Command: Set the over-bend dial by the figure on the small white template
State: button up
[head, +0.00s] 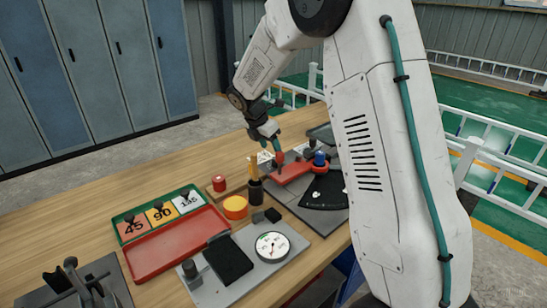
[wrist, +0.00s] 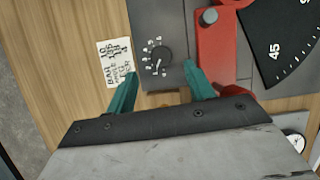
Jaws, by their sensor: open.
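In the head view my gripper (head: 277,157) is over the red bender arm (head: 290,172), and the knob is hidden. A white template marked 135 (head: 188,202) stands in the green tray (head: 118,216).
Orange 45 (head: 133,228) and yellow 90 (head: 161,215) templates share the tray. A red tray (head: 175,243), black pen cup (head: 256,191), orange disc (head: 235,207) and round white gauge (head: 272,246) stand nearby. A black angle scale (wrist: 285,45) lies right of the red arm.

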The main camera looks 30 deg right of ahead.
jog(key=x, duration=0.6)
jog(key=shift+s, duration=0.1)
jog(key=c, duration=1)
